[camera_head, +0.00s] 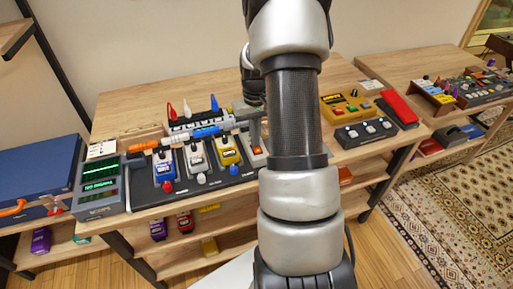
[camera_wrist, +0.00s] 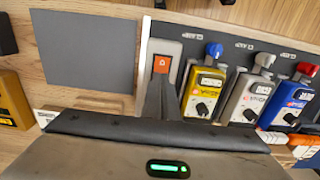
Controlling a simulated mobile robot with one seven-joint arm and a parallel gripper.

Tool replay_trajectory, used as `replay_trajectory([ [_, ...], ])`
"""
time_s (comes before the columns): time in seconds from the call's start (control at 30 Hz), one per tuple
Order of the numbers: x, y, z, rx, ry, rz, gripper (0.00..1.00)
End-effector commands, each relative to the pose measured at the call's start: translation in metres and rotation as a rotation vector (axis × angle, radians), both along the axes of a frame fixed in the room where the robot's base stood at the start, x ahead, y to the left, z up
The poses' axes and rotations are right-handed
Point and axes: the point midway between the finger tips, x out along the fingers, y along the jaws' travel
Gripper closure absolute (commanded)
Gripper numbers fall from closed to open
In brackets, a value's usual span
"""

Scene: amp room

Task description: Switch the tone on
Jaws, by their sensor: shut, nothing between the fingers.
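A white unit with an orange-red rocker switch (camera_wrist: 162,64) sits on the dark pedal board (camera_head: 143,192). I cannot read a label that ties it to the tone. In the head view the white unit (camera_head: 256,155) is partly covered by my arm. Beside it stand yellow (camera_wrist: 203,92), white (camera_wrist: 250,98) and blue (camera_wrist: 288,102) pedals, each with a coloured cap at its end. My gripper (camera_wrist: 160,88) is shut and empty, its dark fingers just short of the rocker in the wrist view. I cannot tell whether they touch.
A scope with green traces (camera_head: 98,185) stands left of the board. Cables with red, white and blue plugs (camera_head: 190,108) lie behind the pedals. A yellow box (camera_head: 345,106) and a red pedal (camera_head: 398,108) stand to the right. A dark grey panel (camera_wrist: 82,50) lies beside the board.

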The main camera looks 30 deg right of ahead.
Motion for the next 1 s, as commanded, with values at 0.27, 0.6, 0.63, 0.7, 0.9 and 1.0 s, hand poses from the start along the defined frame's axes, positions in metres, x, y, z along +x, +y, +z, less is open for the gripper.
replay_trajectory([
  [0.27, 0.0, 0.0, -0.004, 0.0, 0.001, 0.0, 1.0],
  [0.6, 0.0, 0.0, 0.015, 0.0, 0.0, 0.0, 1.0],
  [0.63, 0.0, 0.0, 0.017, 0.0, -0.001, 0.0, 1.0],
  [0.7, 0.0, 0.0, 0.023, 0.0, -0.001, 0.0, 1.0],
  [0.9, 0.0, 0.0, 0.039, 0.0, -0.001, 0.0, 1.0],
  [1.0, 0.0, 0.0, 0.047, 0.0, 0.0, 0.0, 1.0],
])
